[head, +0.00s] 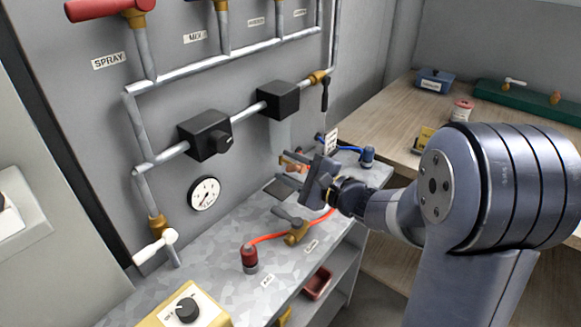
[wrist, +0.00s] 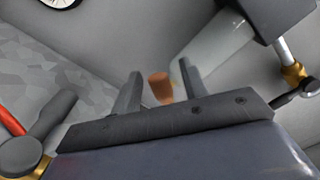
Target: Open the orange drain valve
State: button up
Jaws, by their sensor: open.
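The orange drain valve (wrist: 160,88) shows in the wrist view as a small orange-brown stub by the lower end of a clear bowl (wrist: 212,50). In the head view a bit of orange (head: 297,157) shows among my fingers, mostly hidden by them. My gripper (wrist: 160,72) is open, with one finger on each side of the orange stub in the wrist view. Whether the fingers touch it I cannot tell. In the head view my gripper (head: 286,168) is near the panel, just above the metal bench, below the right black box (head: 278,100).
A grey-handled brass valve (head: 294,229) and a red hose (head: 268,238) lie on the bench close to my gripper. A black-handled valve (head: 325,90) hangs on the pipe above. A gauge (head: 204,193) sits on the panel to the left.

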aim_at(289, 145)
jog(key=shift+c, duration=0.2)
grip_shut()
jog(key=shift+r, duration=0.1)
jog(key=m, duration=0.2)
jog(key=r+m, duration=0.1)
jog(key=shift+w+d+p, duration=0.3)
jog(key=shift+w+p, duration=0.05)
jog(key=shift+p, duration=0.05)
jog(key=m, duration=0.1)
jog(key=m+p, duration=0.1)
jog(key=w+r+m, duration=0.1)
jog(key=shift+d+m, duration=0.3)
jog(key=shift+d, duration=0.1)
jog(key=m+p, duration=0.1)
jog(key=w+m+p, duration=0.1)
jog(key=m, duration=0.1)
jog(key=shift+d+r, duration=0.1)
jog(key=shift+d, duration=0.3)
jog(key=shift+w+d+m+p, duration=0.2)
jog(key=shift+w+m+p, duration=0.15)
jog(key=shift+m, duration=0.55)
